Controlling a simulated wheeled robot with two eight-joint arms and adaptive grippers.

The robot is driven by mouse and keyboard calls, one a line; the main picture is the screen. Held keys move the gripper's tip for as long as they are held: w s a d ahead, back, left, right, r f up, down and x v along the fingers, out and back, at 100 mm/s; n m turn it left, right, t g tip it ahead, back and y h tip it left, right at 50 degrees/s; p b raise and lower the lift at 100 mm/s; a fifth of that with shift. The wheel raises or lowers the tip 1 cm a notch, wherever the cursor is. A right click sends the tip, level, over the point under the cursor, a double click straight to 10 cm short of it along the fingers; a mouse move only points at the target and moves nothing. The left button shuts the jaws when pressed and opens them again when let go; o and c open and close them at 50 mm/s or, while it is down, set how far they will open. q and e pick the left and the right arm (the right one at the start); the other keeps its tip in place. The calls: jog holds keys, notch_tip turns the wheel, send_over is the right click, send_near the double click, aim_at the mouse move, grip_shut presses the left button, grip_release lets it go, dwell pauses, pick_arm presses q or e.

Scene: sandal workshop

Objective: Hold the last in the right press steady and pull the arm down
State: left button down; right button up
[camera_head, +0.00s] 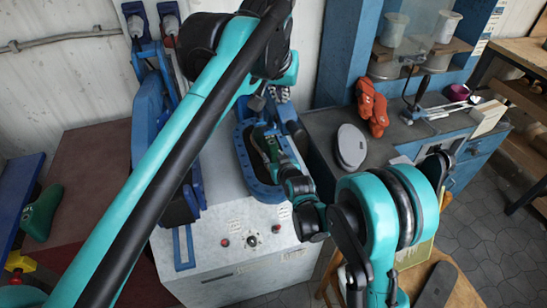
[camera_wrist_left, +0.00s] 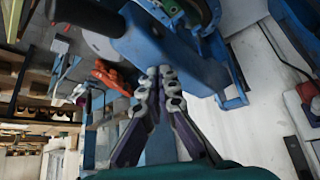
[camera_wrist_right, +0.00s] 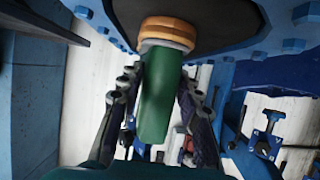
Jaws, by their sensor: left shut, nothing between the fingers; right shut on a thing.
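The right press (camera_head: 243,168) stands on the white cabinet with its blue oval ring facing up. The green last (camera_head: 262,139) stands inside the ring; in the right wrist view the last (camera_wrist_right: 158,95) has a tan, layered end toward the ring. My right gripper (camera_wrist_right: 158,90) is shut on the last, one finger on each side. My left gripper (camera_head: 280,94) is shut and empty at the back of the right press, partly hidden by my arm. In the left wrist view its fingertips (camera_wrist_left: 165,72) are close to the blue press arm (camera_wrist_left: 190,62); I cannot tell whether they touch.
The left press (camera_head: 150,105) stands to the left. Another green last (camera_head: 41,212) lies on the red-brown bench. Orange gloves (camera_head: 372,106) and a grey disc (camera_head: 351,146) lie on the bench at right. A control panel (camera_head: 252,240) is on the cabinet front. My arms cover much of the middle.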

aim_at(282, 108)
pick_arm(q)
jog(key=shift+s+f, duration=0.15)
jog(key=shift+f, duration=0.4)
jog(key=shift+s+d+f, duration=0.1)
jog(key=shift+s+f, duration=0.1)
jog(key=shift+f, duration=0.4)
jog(key=shift+s+f, duration=0.15)
jog(key=shift+f, duration=0.4)
jog(key=shift+r, duration=3.55)
